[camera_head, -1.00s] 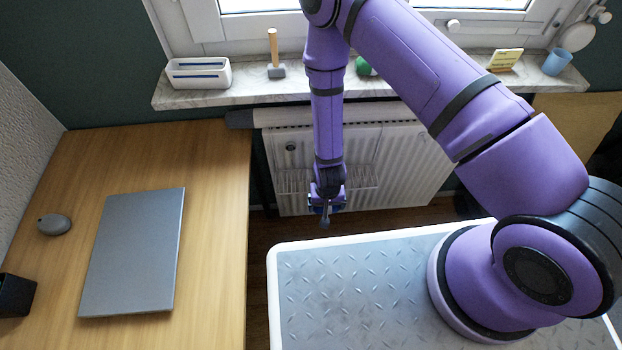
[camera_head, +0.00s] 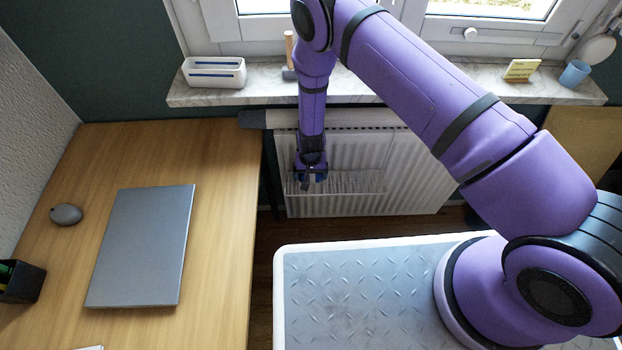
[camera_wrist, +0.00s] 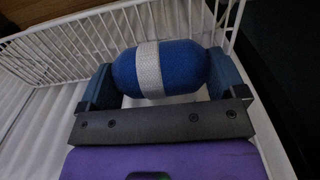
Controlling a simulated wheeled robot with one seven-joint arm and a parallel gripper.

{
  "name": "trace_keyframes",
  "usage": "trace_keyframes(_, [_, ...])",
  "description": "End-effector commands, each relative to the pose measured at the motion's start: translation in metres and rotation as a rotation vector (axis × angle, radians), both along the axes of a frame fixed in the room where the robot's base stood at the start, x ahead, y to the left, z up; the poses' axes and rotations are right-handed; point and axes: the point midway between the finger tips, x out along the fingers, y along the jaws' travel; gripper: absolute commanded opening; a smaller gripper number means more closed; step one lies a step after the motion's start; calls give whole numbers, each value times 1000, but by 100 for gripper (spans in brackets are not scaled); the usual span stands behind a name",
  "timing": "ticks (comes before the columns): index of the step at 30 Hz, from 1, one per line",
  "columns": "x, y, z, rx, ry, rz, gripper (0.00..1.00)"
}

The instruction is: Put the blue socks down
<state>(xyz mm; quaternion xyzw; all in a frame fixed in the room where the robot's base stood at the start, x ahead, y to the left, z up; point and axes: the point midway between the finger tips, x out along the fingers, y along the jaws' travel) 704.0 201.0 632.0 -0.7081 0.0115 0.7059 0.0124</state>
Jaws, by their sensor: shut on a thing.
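The blue socks (camera_wrist: 190,67) are a rolled bundle with a light grey-white band around the middle, lying crosswise between my fingers in the wrist view. My gripper (camera_head: 311,178) is shut on them from both sides. In the head view it hangs pointing down in front of the radiator, at the white wire rack (camera_head: 352,183). The rack's bars (camera_wrist: 60,47) show behind and beside the bundle in the wrist view. I cannot tell whether the socks touch the rack. In the head view the socks are mostly hidden by my gripper.
The white radiator (camera_head: 410,165) stands under the marble windowsill (camera_head: 390,90), which holds a white box (camera_head: 214,72), hammer (camera_head: 289,55) and blue cup (camera_head: 575,74). The wooden desk (camera_head: 225,220) with a laptop (camera_head: 143,245) is at left.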

Motion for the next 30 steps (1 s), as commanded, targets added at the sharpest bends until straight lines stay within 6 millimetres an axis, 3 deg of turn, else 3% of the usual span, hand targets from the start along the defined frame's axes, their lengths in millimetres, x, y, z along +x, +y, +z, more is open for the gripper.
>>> trace_keyframes(6, [-3,-1,-30,-2,3,0,67])
trace_keyframes(17, [-3,-1,-34,-2,3,0,67])
trace_keyframes(18, [-3,-1,-34,-1,3,0,94])
trace_keyframes(19, [-3,-1,-34,-1,3,0,100])
trace_keyframes(26, [-2,-1,-33,-1,3,0,100])
trace_keyframes(30, [3,-3,-22,-1,2,-1,100])
